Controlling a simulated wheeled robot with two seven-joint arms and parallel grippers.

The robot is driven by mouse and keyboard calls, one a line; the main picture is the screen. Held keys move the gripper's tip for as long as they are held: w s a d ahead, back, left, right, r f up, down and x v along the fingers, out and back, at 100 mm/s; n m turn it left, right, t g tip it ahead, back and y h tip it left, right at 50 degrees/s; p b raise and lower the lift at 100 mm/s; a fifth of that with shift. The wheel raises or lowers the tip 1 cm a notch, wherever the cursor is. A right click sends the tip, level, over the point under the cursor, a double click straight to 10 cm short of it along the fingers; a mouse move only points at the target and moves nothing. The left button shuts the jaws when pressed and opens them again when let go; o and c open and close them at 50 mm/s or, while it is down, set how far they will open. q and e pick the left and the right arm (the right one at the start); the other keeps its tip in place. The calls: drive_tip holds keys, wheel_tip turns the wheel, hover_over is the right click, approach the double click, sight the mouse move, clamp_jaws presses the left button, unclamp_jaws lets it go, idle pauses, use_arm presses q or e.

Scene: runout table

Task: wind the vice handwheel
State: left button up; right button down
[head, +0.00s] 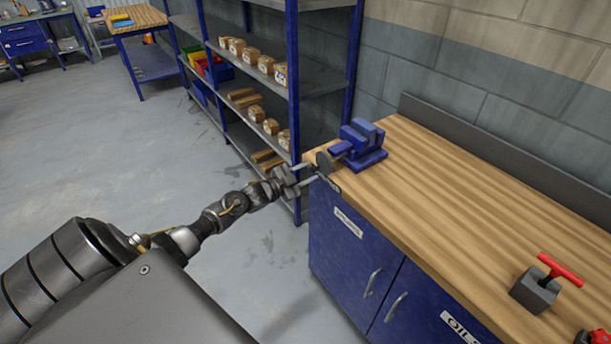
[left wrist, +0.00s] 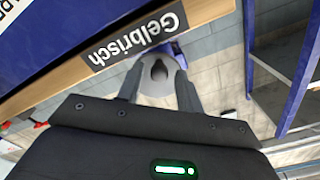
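The blue vice (head: 362,150) is fixed near the far left corner of the wooden bench (head: 450,200). Its grey handwheel (head: 324,162) faces out past the bench's left end. My left gripper (head: 313,174) is at the handwheel, its two fingers apart. In the left wrist view the fingers (left wrist: 160,70) lie on either side of the round grey handwheel (left wrist: 155,91), which has a dark centre. I cannot tell whether the fingers touch its rim. The vice body is mostly hidden behind the wheel there. My right gripper is not in view.
A blue shelf rack (head: 293,90) with several wooden blocks stands behind the gripper. The bench edge, with a "Gelbrisch" label (left wrist: 137,36), runs close by the fingers. A grey block with a red T-handle (head: 537,290) stands on the near bench. The bench middle is clear.

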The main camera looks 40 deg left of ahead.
use_arm(q)
drive_tip(key=m+b, duration=0.3)
drive_tip(key=m, duration=0.3)
drive_tip(key=shift+m, duration=0.4)
drive_tip(key=m+b, duration=0.2)
drive_tip(key=m, duration=0.2)
drive_tip(key=shift+d, duration=0.1)
